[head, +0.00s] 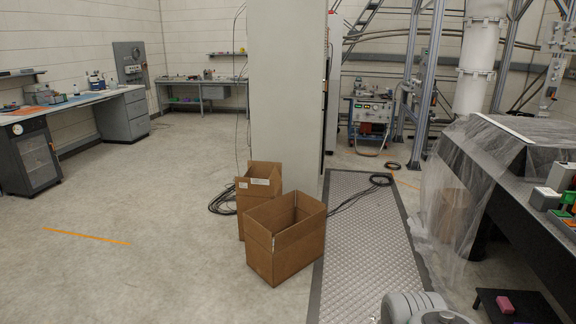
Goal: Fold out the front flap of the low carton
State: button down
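The low carton (290,250) is a brown, open-topped cardboard box standing on the floor near the middle of the head view. Its top is open and its walls, or flaps standing upright on them, rise all round. I cannot tell clearly where the front flap begins, and none hangs outward on the near side. A second, narrower brown carton (257,188) stands just behind it to the left, partly hidden by it. My gripper is not in view; only a grey-white rounded part, likely of my arm, shows at the bottom edge.
A tall grey cabinet (285,90) stands behind the cartons. A plastic-draped dark bench (490,185) stands farther right. Floor at left and in front (160,240) is clear.

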aim_at(261, 235)
jog(key=i, duration=3.95)
jog(key=u, duration=2.7)
